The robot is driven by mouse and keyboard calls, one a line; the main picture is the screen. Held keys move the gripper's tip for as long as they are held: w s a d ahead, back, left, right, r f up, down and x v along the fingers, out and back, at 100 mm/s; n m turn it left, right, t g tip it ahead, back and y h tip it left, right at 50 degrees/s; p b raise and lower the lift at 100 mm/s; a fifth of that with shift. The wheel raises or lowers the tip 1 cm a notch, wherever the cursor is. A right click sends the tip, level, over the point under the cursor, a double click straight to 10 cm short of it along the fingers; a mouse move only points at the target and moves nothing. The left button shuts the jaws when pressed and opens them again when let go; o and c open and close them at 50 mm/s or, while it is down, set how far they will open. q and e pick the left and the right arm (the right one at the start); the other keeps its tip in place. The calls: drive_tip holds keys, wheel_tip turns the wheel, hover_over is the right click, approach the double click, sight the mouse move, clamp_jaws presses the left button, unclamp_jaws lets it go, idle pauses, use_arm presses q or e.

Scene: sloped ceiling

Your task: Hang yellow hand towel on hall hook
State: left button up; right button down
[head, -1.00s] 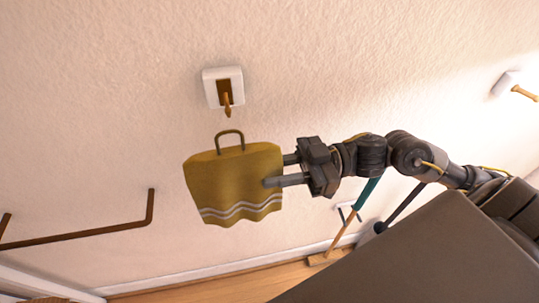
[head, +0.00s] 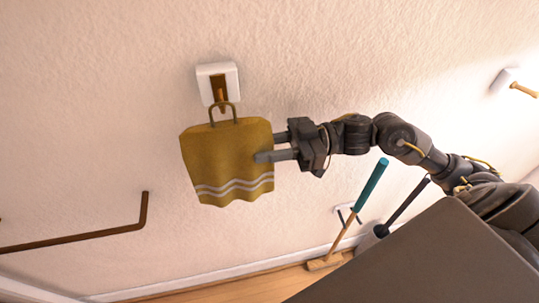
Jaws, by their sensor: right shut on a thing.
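The yellow hand towel (head: 225,160) has white wavy stripes near its lower edge and a loop (head: 223,113) on top. My right gripper (head: 267,146) is shut on the towel's right side and holds it up in front of the wall. The hall hook (head: 220,92) is a brown peg on a white square plate, directly above the towel. The loop overlaps the lower end of the peg in the picture. I cannot tell whether the loop is around the peg or only in front of it. My left gripper is not in view.
A brown rail (head: 90,236) is on the wall at lower left. Another peg on a white plate (head: 512,82) is at upper right. A broom with a teal handle (head: 354,211) leans at the wall below my right arm. The wall around the hook is clear.

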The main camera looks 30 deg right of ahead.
drive_tip(key=shift+w+d+f+b, duration=0.2)
drive_tip(key=shift+w+b, duration=0.4)
drive_tip(key=shift+w, duration=0.4)
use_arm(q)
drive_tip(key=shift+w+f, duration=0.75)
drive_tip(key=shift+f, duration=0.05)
use_arm(e)
drive_tip(key=shift+w+d+f, duration=0.2)
drive_tip(key=shift+w+f, duration=0.25)
drive_tip(key=shift+f, duration=0.15)
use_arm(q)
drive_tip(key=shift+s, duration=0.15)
use_arm(e)
drive_tip(key=shift+w+f, duration=0.1)
drive_tip(key=shift+f, duration=0.05)
drive_tip(key=c, duration=1.1)
unclamp_jaws()
drive_tip(key=shift+o, duration=0.2)
